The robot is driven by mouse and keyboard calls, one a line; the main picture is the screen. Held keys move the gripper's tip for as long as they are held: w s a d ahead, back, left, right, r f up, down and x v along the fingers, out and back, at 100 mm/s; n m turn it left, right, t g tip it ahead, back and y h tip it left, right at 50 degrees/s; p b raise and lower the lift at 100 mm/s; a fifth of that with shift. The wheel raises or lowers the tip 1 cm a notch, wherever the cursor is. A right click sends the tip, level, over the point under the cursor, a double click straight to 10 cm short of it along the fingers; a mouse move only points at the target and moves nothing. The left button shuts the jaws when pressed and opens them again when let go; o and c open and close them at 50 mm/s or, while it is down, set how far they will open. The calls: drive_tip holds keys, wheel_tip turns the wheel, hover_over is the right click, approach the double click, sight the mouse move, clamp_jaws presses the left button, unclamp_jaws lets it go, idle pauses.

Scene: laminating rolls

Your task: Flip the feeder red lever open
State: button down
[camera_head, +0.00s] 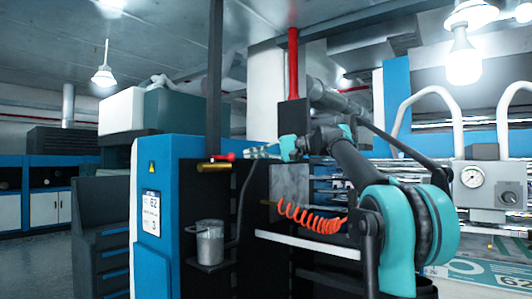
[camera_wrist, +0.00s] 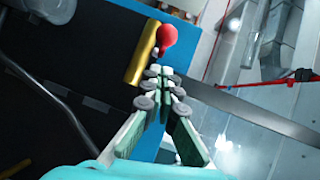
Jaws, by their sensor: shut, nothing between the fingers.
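The feeder's red lever (camera_head: 228,157) sticks out to the right above a brass cylinder (camera_head: 213,167) at the upper edge of the blue and black machine. In the wrist view its round red knob (camera_wrist: 167,36) is just beyond my fingertips, beside the brass cylinder (camera_wrist: 143,54). My gripper (camera_head: 248,153) is shut and empty, pointing left at the knob from its right side. In the wrist view my gripper (camera_wrist: 161,74) has its fingertips together. A small gap seems to lie between fingertips and knob; contact cannot be told.
A metal can (camera_head: 210,243) stands on a small shelf below the lever. A dark vertical post (camera_head: 215,80) rises behind the brass cylinder. A coiled orange hose (camera_head: 312,218) hangs below my arm. A grey gauge box (camera_head: 488,186) stands at the right.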

sight(222, 157)
drive_tip(key=shift+s+a+f, duration=0.25)
drive_tip(key=shift+s+a, duration=0.7)
drive_tip(key=shift+a, duration=0.05)
drive_tip(key=shift+s, duration=0.15)
drive_tip(key=shift+s+a+m+t, duration=0.1)
drive_tip(key=shift+s+m+t, duration=0.05)
drive_tip(key=shift+m+t, duration=0.2)
